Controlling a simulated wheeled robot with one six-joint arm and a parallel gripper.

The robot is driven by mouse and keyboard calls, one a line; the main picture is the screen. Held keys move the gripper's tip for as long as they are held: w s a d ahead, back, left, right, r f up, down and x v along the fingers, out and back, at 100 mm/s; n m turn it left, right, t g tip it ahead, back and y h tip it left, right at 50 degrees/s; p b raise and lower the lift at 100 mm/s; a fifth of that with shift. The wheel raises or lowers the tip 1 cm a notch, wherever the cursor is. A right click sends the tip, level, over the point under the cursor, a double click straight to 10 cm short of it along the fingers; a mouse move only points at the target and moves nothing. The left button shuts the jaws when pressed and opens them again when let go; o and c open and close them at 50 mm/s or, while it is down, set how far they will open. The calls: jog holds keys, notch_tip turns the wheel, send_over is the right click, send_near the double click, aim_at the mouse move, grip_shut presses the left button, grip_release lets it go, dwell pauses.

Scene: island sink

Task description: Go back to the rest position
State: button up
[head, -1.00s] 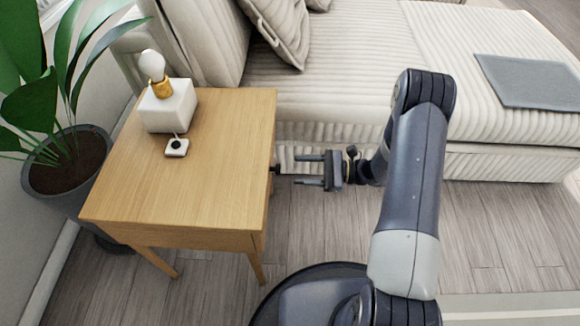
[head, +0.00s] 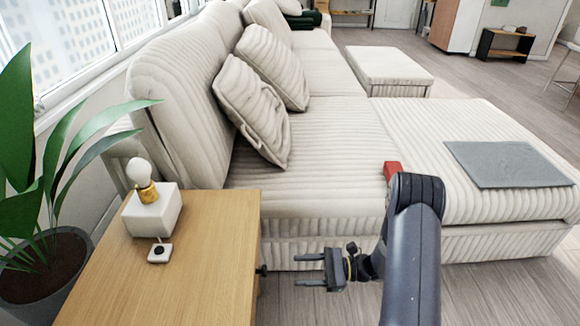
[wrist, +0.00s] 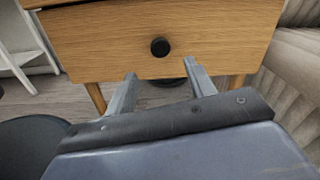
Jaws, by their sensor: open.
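My gripper (head: 318,270) is open and empty, with its fingers pointing left toward the wooden side table (head: 195,262). In the wrist view the open gripper (wrist: 160,82) shows its two fingers apart, with nothing between them. Beyond the fingertips is the table's drawer front (wrist: 110,45) with a round black knob (wrist: 160,47). The drawer looks shut. The fingers are apart from the knob.
A white lamp (head: 153,212) and a small switch (head: 160,252) stand on the table. A potted plant (head: 42,265) is at left. A beige sofa (head: 330,140) with a red block (head: 392,170) and grey mat (head: 508,163) lies beyond my arm.

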jog(key=a+b, duration=0.1)
jog(key=a, duration=0.5)
jog(key=shift+w+b, duration=0.15)
jog(key=shift+b, duration=0.15)
